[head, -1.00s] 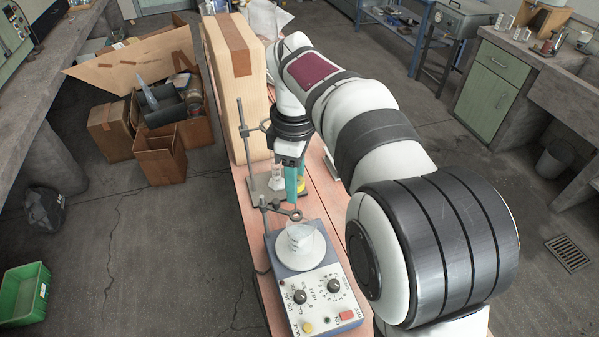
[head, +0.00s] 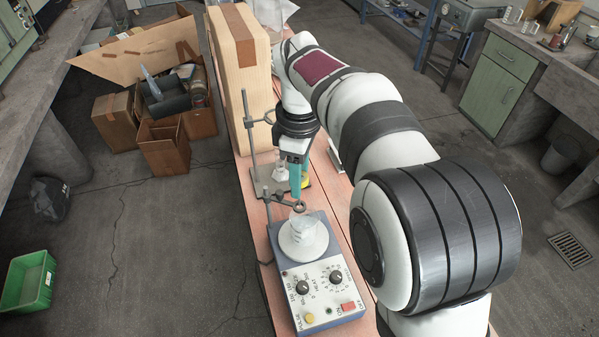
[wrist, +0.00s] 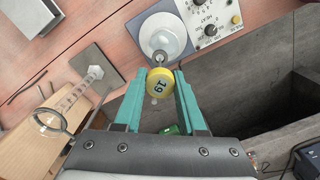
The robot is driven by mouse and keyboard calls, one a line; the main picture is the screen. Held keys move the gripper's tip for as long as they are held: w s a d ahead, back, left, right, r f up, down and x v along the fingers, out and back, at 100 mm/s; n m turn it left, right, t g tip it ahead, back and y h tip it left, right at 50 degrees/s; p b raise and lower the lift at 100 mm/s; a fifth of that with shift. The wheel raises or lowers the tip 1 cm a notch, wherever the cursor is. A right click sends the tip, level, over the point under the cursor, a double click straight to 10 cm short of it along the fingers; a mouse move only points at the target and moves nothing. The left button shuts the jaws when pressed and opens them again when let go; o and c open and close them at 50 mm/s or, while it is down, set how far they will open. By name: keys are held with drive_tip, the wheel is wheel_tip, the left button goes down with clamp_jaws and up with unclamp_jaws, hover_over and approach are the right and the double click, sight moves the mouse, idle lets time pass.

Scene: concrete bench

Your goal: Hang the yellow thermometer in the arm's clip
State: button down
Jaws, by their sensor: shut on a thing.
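The yellow thermometer (wrist: 160,81) shows in the wrist view as a round yellow cap marked 19, seen from above. My gripper (wrist: 160,84) is shut on it, one teal finger on each side. Its stem is hidden below the cap. In the head view my gripper (head: 296,197) points down just above and behind the ring-shaped clip (head: 300,205) on the stand's side arm. Whether the stem is inside the clip cannot be told. A glass beaker (head: 302,226) stands below the clip on the white plate of the stirrer (head: 325,285).
A stand rod (head: 248,125) with a second clamp rises left of my gripper. A graduated cylinder (wrist: 72,98) shows left in the wrist view. A yellow patch (head: 306,181) beside the fingers is unclear.

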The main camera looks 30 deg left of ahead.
sight(300, 201)
drive_tip(key=shift+f, duration=0.35)
drive_tip(key=shift+f, duration=3.2)
unclamp_jaws()
drive_tip(key=shift+r, duration=3.5)
